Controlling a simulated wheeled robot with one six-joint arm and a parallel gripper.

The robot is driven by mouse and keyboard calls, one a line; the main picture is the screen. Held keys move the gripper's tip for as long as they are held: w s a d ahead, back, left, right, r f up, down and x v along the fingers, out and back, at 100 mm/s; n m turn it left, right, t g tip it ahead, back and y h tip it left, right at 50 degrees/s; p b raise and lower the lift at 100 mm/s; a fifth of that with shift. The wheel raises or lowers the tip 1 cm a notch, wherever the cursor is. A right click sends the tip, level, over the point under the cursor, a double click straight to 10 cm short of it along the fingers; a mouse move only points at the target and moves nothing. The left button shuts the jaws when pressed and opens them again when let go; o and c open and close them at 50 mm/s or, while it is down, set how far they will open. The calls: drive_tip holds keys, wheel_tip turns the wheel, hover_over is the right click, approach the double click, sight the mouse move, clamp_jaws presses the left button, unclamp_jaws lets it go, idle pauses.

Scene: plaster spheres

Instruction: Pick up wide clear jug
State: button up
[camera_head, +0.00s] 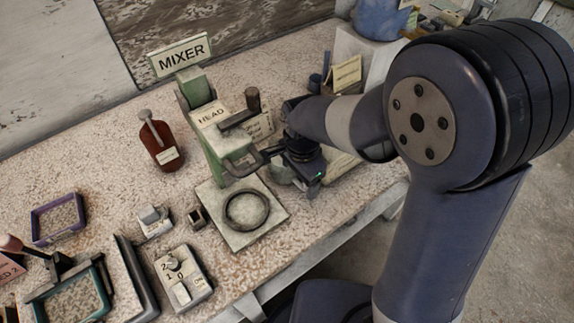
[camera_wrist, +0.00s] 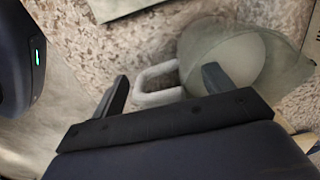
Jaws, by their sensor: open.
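The wide clear jug (camera_wrist: 262,62) is in the upper right of the wrist view, seen from above, with a pale round inside. Its looped handle (camera_wrist: 158,72) points left and lies between my fingers in the picture. My gripper (camera_wrist: 165,76) is open, with one finger left of the handle and the other overlapping the jug's near side. I cannot tell whether a finger touches it. In the head view my gripper (camera_head: 304,186) is low over the table's right part, just right of the green mixer. A pale piece, likely the jug (camera_head: 279,172), shows beside it, mostly hidden.
The green mixer (camera_head: 215,130) with its square base plate (camera_head: 262,222) stands close left of my gripper. A switch box (camera_head: 180,280) and trays (camera_head: 58,212) are at lower left. The table's front edge (camera_head: 330,240) is near.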

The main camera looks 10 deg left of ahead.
drive_tip(key=shift+c, duration=0.2)
drive_tip(key=c, duration=1.5)
